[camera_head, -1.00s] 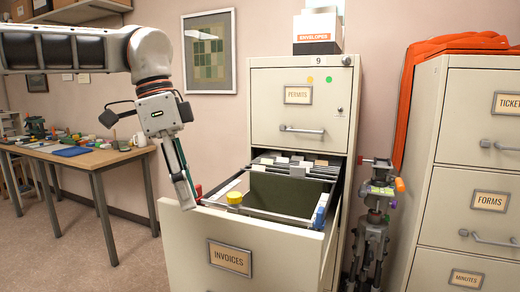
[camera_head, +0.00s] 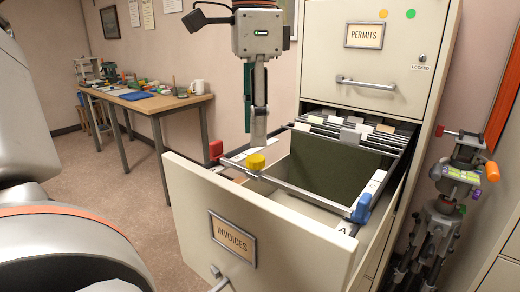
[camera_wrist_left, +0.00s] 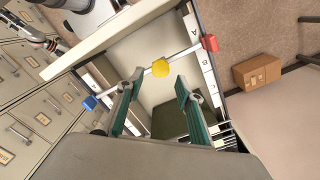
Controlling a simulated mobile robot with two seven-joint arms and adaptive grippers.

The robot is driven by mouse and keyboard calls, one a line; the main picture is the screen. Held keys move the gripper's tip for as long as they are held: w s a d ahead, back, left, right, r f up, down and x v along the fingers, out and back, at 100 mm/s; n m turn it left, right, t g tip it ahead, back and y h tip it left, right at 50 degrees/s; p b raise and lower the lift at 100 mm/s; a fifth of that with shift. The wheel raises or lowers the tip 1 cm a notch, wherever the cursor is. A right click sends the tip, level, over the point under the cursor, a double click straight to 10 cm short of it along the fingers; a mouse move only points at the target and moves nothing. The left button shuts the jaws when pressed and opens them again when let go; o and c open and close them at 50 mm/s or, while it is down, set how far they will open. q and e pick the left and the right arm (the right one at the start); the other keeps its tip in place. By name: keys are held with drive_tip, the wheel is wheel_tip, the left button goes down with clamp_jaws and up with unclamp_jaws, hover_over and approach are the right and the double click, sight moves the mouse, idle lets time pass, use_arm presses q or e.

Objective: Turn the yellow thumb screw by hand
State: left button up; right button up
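The yellow thumb screw (camera_head: 256,162) sits on the metal rail (camera_head: 310,197) across the front of the open INVOICES drawer (camera_head: 262,225). It also shows in the left wrist view (camera_wrist_left: 160,68). My left gripper (camera_head: 254,138) points down just above the screw in the head view. In the left wrist view its two teal-padded fingers (camera_wrist_left: 159,78) are apart, with the screw ahead between their tips. I see no clear contact. My right gripper is in neither view.
A red block (camera_head: 216,149) and a blue clamp (camera_head: 361,208) sit at the rail's ends. Hanging files (camera_head: 350,135) fill the drawer's back. A tripod (camera_head: 440,215) stands right of the cabinet. A cluttered table (camera_head: 150,105) stands at the left.

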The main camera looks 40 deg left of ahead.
sight(255, 158)
use_arm(q)
wheel_tip(255, 158, down, 4)
drive_tip(key=shift+f+b, duration=0.1)
drive_tip(key=shift+b, duration=0.4)
drive_tip(key=shift+w+a, duration=0.1)
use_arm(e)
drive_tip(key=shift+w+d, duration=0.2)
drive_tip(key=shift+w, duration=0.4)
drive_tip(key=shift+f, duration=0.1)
use_arm(q)
drive_tip(key=shift+f+b, duration=0.35)
drive_tip(key=shift+b, duration=0.05)
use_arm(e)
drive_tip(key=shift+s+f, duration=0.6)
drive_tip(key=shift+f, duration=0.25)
use_arm(q)
drive_tip(key=shift+c, duration=0.3)
drive_tip(key=c, duration=0.7)
drive_tip(key=shift+c, duration=0.2)
